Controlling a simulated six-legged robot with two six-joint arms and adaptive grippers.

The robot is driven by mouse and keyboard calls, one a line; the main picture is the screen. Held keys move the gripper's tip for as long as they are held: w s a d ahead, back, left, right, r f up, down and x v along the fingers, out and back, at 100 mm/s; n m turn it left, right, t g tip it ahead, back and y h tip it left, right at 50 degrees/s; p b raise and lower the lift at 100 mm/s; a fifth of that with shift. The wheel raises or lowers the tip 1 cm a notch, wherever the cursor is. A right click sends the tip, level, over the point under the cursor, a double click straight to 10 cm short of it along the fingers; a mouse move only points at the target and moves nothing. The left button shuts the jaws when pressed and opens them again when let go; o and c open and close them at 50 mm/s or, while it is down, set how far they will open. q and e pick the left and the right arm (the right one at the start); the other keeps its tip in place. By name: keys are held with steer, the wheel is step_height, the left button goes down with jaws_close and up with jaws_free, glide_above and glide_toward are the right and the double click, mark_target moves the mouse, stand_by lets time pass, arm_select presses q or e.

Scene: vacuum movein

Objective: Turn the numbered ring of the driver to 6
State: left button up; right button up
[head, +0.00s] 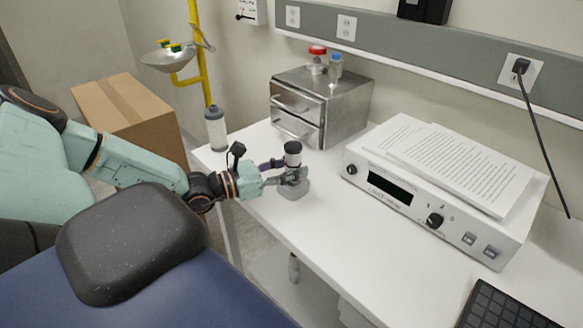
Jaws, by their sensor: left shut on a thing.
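In the head view, what I take to be the driver (292,148) stands upright near the left edge of the white table. It has a dark upper part with a pale band, and a grey base (293,190) resting on the table. My left gripper (291,176) comes in from the left and is shut on its middle part, just above the base. The fingers hide part of the body. The ring's numbers are too small to read, so I cannot tell its setting. My right gripper is not in view.
A white controller box (430,205) with papers (455,165) on top stands to the right. A metal drawer cabinet (322,105) is behind, and a grey cylinder (215,128) stands at the table's left corner. A keyboard (505,308) lies front right.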

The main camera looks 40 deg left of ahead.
arm_select(q)
steer(key=c, duration=0.3)
steer(key=shift+n+t+y, duration=0.4)
steer(key=shift+n+y, duration=0.2)
steer(key=shift+y, duration=0.3)
steer(key=shift+s, duration=0.1)
steer(key=o, duration=1.2)
steer(key=shift+c, duration=0.2)
steer(key=shift+a+m+g+h, duration=0.1)
steer(key=shift+m+g+h, duration=0.25)
steer(key=shift+h, duration=0.25)
